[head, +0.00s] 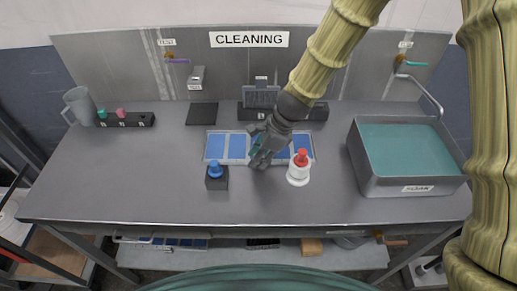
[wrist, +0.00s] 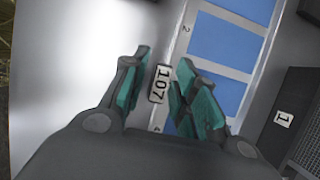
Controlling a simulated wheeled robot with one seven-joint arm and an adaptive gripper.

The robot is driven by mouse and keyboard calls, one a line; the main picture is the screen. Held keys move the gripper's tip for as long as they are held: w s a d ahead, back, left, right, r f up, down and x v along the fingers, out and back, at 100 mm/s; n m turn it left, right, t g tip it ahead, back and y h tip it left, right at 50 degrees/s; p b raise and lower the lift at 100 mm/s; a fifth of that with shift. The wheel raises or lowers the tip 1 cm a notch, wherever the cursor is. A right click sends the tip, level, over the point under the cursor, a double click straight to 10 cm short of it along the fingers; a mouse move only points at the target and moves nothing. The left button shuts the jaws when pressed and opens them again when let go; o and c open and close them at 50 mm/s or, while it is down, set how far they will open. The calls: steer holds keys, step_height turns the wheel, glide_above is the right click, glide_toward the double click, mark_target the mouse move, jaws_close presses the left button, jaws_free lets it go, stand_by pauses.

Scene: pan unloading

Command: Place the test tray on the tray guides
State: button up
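A light grey tray-like frame with several blue panels (head: 215,147) lies on the metal table; I cannot tell whether it is the test tray or the guides. In the wrist view its blue panels (wrist: 212,45) run along numbered strips. My gripper (head: 259,156) is over the frame's middle and hides part of it. In the wrist view the teal-padded fingers (wrist: 160,88) stand apart, with a small "107" tag (wrist: 159,84) showing between them. No contact with the tag is clear.
A red-topped white bottle (head: 299,169) stands right of my gripper, and a blue-knobbed dark block (head: 216,178) stands left. A "SOAK" basin (head: 400,188) is at the right. A dark rack (head: 262,96) stands behind. The table's front left is clear.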

jaws_close()
